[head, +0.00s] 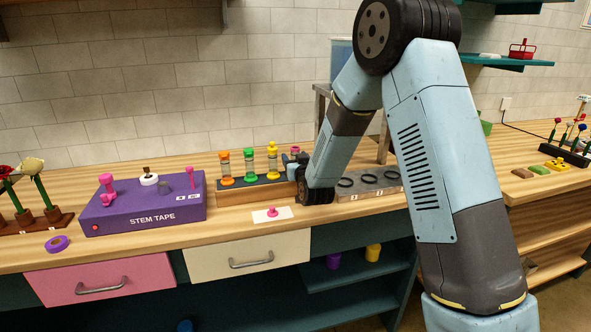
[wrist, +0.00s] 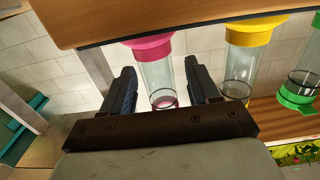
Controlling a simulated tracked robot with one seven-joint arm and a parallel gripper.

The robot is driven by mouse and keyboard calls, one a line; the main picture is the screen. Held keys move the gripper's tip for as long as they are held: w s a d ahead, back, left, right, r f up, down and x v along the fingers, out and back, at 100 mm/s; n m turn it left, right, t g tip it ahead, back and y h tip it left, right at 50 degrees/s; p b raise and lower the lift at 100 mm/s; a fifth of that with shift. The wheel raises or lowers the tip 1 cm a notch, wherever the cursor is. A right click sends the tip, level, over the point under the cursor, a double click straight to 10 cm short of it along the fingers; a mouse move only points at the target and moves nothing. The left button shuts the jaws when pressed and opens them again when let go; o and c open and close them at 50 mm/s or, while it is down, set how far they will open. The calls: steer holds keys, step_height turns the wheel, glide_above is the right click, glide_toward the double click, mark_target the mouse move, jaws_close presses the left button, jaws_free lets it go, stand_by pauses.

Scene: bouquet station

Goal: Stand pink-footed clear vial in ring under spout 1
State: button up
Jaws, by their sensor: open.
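The clear vial with the pink foot (wrist: 152,48) stands at the end of the vial row; the wrist view shows it upside down. Its clear body (wrist: 157,78) lies between the two fingers of my open gripper (wrist: 161,85), with room seen on both sides. In the head view my gripper (head: 291,166) is at the right end of the row and hides most of this vial; only its pink top (head: 295,150) shows. The grey ring stand (head: 350,193) with several dark rings is just right of my gripper. The spouts are hidden behind my arm.
Yellow (head: 272,160), green (head: 250,165) and orange (head: 225,168) vials stand left of the pink one on a wooden rack (head: 240,197). A white card (head: 262,216) with a pink piece lies in front. A purple stem tape box (head: 150,208) is further left.

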jaws_close()
stand_by(0.5)
steer(key=shift+r, duration=0.15)
